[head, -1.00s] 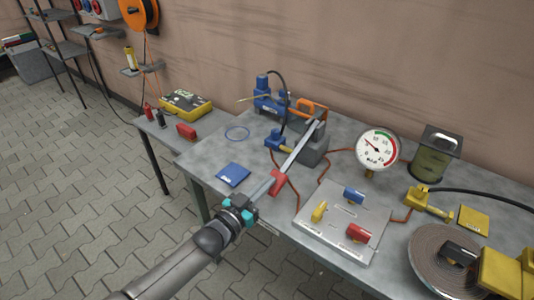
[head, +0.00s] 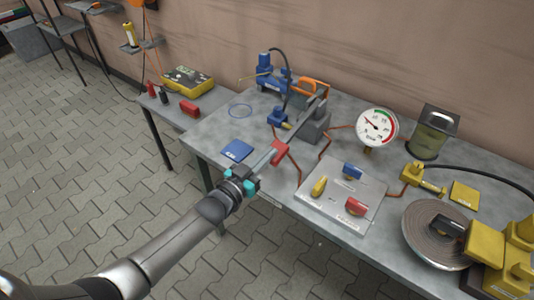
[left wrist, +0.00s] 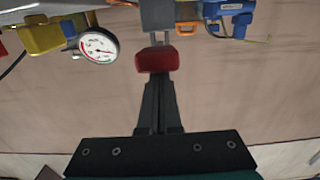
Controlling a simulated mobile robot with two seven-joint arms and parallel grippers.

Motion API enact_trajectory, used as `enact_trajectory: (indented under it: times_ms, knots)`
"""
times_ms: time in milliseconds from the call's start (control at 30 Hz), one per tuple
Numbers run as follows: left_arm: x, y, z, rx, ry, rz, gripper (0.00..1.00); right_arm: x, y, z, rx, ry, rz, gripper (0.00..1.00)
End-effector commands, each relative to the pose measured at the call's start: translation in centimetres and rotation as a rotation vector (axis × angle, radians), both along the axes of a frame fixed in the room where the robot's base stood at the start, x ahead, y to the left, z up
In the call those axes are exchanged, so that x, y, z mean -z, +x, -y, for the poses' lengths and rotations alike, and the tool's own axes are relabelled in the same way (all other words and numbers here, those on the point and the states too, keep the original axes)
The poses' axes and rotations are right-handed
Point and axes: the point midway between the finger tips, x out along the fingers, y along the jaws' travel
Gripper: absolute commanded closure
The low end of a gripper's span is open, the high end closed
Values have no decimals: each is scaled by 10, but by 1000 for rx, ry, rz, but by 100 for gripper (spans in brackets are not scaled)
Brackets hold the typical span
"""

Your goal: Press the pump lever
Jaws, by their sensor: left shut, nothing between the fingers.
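The pump lever (head: 302,126) is a long grey bar with a red grip (head: 279,152) on its near end. It slopes from the grey pump block (head: 316,126) toward me, over the bench's front edge. My left gripper (head: 268,162) is shut and empty, with its fingertips right at the red grip. In the left wrist view the shut fingers (left wrist: 160,85) point at the red grip (left wrist: 157,60), which lies just beyond or against the tips. I cannot tell whether they touch. My right gripper is not in view.
A pressure gauge (head: 378,128) and a valve panel (head: 337,212) with coloured knobs stand to the right on the bench. A blue valve unit (head: 270,75) stands behind the lever. A coiled hose (head: 415,245) is at the right. A blue card (head: 237,151) lies left of the grip.

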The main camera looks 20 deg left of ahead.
Motion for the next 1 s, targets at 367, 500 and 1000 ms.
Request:
enact_trajectory:
  times_ms: [367, 500, 1000]
  knots:
    - [1, -63, -24, -2, 0, 2, 100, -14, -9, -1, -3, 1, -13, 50]
    - [1, -80, -31, -1, 0, 4, 100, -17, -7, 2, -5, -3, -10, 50]
    - [1, -92, -36, -2, -2, 9, 100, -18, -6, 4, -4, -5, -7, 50]
